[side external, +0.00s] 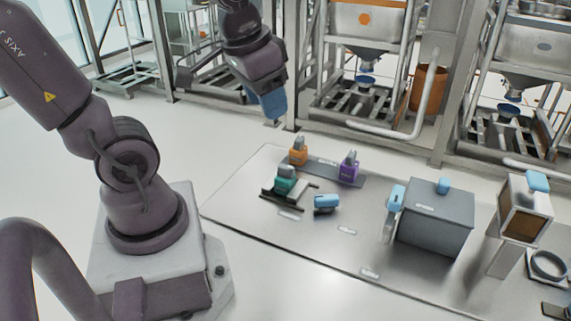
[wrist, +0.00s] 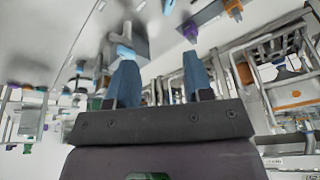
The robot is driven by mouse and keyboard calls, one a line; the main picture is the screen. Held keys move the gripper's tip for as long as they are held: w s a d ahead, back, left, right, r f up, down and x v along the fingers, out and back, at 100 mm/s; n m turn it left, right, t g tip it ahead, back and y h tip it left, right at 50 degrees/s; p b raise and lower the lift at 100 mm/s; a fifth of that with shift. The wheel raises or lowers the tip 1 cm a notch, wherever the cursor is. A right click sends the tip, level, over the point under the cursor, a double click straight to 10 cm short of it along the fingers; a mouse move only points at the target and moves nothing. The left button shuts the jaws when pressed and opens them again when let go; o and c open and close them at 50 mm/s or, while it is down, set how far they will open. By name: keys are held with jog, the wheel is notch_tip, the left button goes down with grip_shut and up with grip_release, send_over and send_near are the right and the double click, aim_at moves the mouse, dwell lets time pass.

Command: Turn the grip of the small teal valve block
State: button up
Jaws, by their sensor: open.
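The small teal valve block (side external: 285,185) sits on a dark slotted holder (side external: 268,196) at the left end of the work table in the side external view. Its grey grip (side external: 287,171) stands on top. My gripper (side external: 272,118) is raised well above and behind the table, apart from the block. The wrist view shows its two blue fingers (wrist: 160,85) spread wide with nothing between them. I cannot make out the teal block in the wrist view.
An orange block (side external: 298,156) and a purple block (side external: 349,169) stand on a dark strip behind the teal one. A blue-topped piece (side external: 326,203) lies to its right. A grey box (side external: 435,230) stands further right. The table's front left is clear.

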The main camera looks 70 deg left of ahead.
jog(key=w+a+f+g, duration=0.2)
jog(key=w+a+f, duration=0.1)
jog(key=a+f, duration=0.15)
jog(key=m+g+h, duration=0.1)
jog(key=m, duration=1)
send_over(285, 166)
notch_tip(285, 166, down, 8)
jog(key=f, duration=0.1)
notch_tip(285, 166, down, 11)
jog(key=shift+f, duration=0.2)
jog(key=shift+c, duration=0.5)
grip_shut()
